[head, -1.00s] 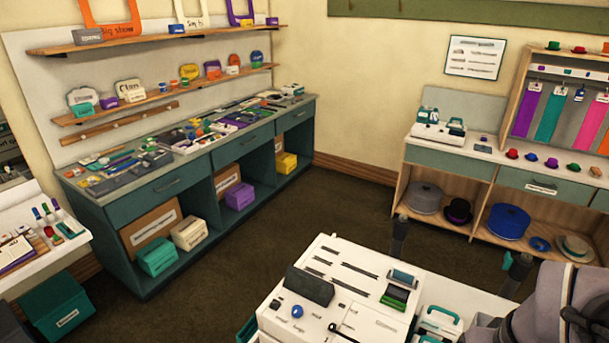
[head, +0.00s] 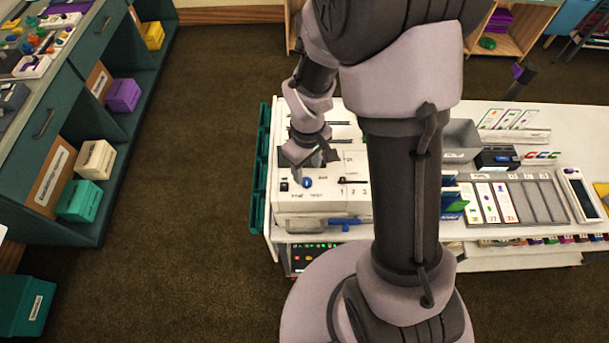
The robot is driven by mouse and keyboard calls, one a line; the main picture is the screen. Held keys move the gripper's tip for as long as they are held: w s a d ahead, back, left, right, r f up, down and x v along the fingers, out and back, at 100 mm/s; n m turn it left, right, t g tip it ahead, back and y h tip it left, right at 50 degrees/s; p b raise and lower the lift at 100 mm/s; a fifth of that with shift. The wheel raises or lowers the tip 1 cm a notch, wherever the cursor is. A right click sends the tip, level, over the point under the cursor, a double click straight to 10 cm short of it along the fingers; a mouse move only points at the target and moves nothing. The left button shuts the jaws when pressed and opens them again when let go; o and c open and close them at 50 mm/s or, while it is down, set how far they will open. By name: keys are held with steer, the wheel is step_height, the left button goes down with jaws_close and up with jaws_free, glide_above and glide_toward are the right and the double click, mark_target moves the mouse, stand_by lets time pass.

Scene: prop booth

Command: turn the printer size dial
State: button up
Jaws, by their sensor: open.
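The printer (head: 325,207) is a white box on the white table, with labels and the numbers 1, 2, 3 on its top. A round blue knob (head: 307,183) sits near its front left. A small black knob or pointer (head: 343,179) sits to the right, near the numbers. The labels are too small to tell which is the size dial. My gripper (head: 318,160) is open and points down over the printer, just behind the blue knob in the picture. No contact shows. My wrist hides part of the printer's back, and my arm hides what lies to its right.
A grey bin (head: 460,142), a card tray (head: 541,201) and a handheld device (head: 578,195) stand right of my arm. A blue handle (head: 337,223) lies at the printer's front. A teal shelf unit (head: 95,105) stands left, with open floor between.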

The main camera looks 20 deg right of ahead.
mark_target(307, 181)
step_height(307, 181, down, 5)
steer(key=shift+r, duration=0.15)
steer(key=shift+f, duration=0.25)
steer(key=shift+b, duration=0.3)
jaws_close()
